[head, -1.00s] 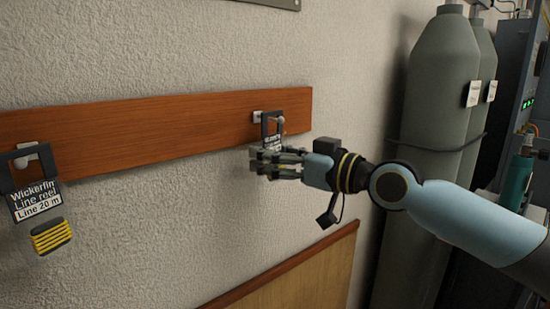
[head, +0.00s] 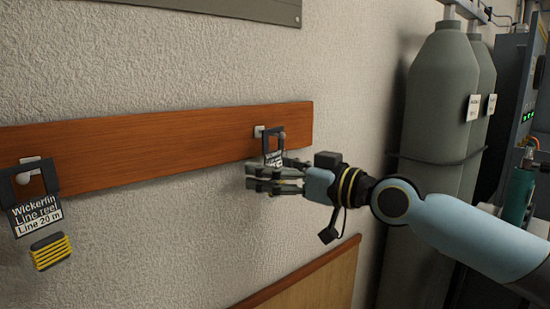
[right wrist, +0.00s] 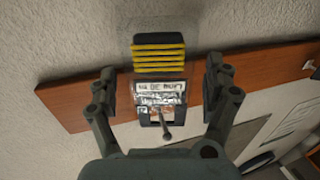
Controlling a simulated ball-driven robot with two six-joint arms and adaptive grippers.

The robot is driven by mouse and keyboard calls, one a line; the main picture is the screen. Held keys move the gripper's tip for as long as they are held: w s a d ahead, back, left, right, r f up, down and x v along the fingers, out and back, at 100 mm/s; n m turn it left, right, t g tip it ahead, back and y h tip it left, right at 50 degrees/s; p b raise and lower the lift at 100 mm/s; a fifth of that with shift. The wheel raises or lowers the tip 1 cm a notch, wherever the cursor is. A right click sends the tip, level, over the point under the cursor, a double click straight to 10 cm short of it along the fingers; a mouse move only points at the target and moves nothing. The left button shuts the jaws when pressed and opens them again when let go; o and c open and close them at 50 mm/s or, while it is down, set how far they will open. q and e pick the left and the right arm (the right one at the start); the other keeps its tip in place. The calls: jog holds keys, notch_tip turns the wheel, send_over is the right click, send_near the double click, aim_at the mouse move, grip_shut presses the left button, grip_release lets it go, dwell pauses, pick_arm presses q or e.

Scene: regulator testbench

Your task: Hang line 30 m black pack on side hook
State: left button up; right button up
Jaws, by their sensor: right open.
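A pack with a dark frame and a printed label (head: 274,159) is at the right-hand hook (head: 282,135) on the wooden board. In the right wrist view its lower part shows several yellow windings (right wrist: 159,58); the label is upside down and too small to read surely. The hook's peg (right wrist: 166,126) stands in the frame's opening, so the pack appears to hang there. My right gripper (head: 250,178) is in front of the pack and hides its lower part in the head view. Its fingers (right wrist: 163,88) are open, apart on both sides of the pack. My left gripper is out of view.
Another pack, labelled Line 20 m (head: 37,218), with yellow windings, hangs at the left on the wooden board (head: 150,148). Grey gas cylinders (head: 437,110) stand at the right behind my arm. The wall between the two packs is clear.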

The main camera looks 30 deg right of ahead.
notch_tip(320, 180, up, 10)
jog(key=shift+f, duration=0.1)
dwell(0.4)
